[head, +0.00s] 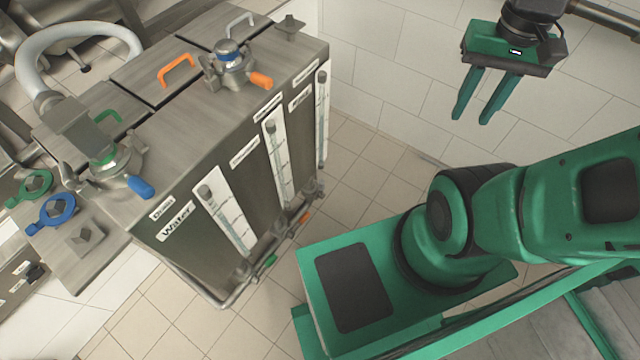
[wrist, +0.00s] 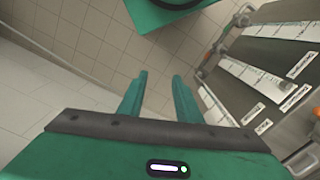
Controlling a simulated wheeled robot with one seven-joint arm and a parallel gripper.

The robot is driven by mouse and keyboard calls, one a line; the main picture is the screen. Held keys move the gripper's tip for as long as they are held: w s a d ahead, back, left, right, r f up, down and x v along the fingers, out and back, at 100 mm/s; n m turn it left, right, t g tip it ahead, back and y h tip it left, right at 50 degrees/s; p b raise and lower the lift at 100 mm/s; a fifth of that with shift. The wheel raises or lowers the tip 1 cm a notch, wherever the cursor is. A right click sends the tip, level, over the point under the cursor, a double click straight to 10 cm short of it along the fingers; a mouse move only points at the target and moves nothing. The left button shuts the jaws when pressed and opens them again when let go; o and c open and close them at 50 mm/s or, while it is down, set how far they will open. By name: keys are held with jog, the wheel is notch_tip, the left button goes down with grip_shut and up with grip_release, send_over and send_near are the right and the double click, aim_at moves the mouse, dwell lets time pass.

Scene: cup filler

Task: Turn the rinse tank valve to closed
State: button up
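My gripper (head: 472,118) is open and empty, high at the upper right of the head view and well apart from the tank unit. Its two green fingers (wrist: 159,77) also show apart in the wrist view. The grey metal tank unit (head: 178,255) stands at the left and centre of the head view. Along its lower front edge are small valves, one with a green handle (head: 266,262) and one with an orange handle (head: 304,218). Small valves also show in the wrist view (wrist: 243,17). I cannot read which tank is the rinse tank, nor the valve positions.
Level gauges (head: 226,218) run down the tank front. Clamped fittings with a blue handle (head: 140,187) and an orange handle (head: 261,80) sit on top, with a white hose (head: 75,30). Tiled floor (head: 365,165) lies clear between the tanks and my green base.

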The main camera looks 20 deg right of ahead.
jog(key=shift+o, duration=1)
jog(key=shift+s+r, duration=0.25)
jog(key=shift+s, duration=0.15)
jog(key=w+d+f+n, duration=0.1)
jog(key=w+f+n, duration=0.3)
jog(key=w, duration=0.4)
jog(key=w+f+n, duration=0.3)
jog(key=w+f, duration=0.2)
jog(key=w, duration=0.4)
jog(key=w+a+f+n, duration=0.2)
jog(key=w+f+n, duration=0.3)
jog(key=w+f, duration=0.65)
jog(key=n+t+y, duration=0.2)
jog(key=n+y, duration=0.2)
jog(key=n, duration=0.4)
send_near(323, 181)
jog(key=x, duration=1.1)
jog(key=shift+s, duration=0.1)
jog(key=shift+c, duration=0.3)
